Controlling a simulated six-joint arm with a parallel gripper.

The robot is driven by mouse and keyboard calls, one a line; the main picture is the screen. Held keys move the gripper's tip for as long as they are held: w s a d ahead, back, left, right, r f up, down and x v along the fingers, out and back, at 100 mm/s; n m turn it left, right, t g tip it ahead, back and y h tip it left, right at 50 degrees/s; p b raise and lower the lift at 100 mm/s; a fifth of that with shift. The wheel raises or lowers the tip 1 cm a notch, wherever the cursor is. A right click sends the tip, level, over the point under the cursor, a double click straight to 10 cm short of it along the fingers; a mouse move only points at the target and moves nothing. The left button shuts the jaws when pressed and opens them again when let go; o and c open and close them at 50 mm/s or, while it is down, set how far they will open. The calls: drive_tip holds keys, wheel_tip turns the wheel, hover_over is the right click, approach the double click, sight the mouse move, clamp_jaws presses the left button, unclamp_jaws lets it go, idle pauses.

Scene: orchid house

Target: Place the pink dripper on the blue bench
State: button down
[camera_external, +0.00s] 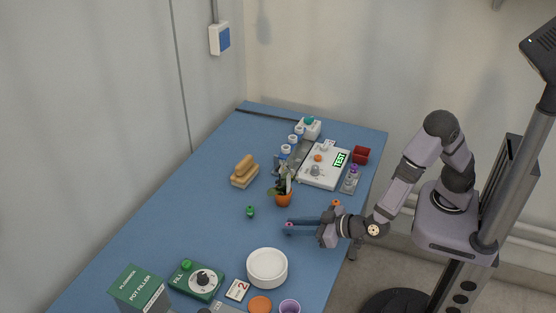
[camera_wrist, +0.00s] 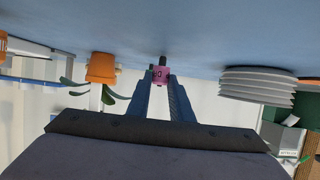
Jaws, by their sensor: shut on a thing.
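The pink dripper (camera_wrist: 161,72) is small, with a dark tip, and sits between the fingertips of my gripper (camera_wrist: 161,83) in the wrist view. In the outside view my gripper (camera_external: 291,228) reaches low over the blue bench (camera_external: 190,215) from the right, shut on the dripper. Only a small pinkish spot of the dripper (camera_external: 289,223) shows there. The wrist view is upside down, with the bench (camera_wrist: 200,30) along the top. The dripper is close to the bench top; I cannot tell whether it touches it.
An orange pot with a plant (camera_external: 284,199) stands just behind my gripper. A green dripper (camera_external: 250,211) stands to its left, and an orange one (camera_external: 336,203) is close by my wrist. The bench's left middle is clear.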

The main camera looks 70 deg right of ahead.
drive_tip(key=shift+f, duration=0.15)
drive_tip(key=c, duration=1.6)
unclamp_jaws()
drive_tip(key=shift+s+r, duration=0.1)
drive_tip(key=shift+r, duration=0.15)
drive_tip(key=v, duration=1.1)
drive_tip(key=shift+s+p, duration=0.35)
drive_tip(key=shift+s, duration=0.05)
drive_tip(key=shift+w+r, duration=0.1)
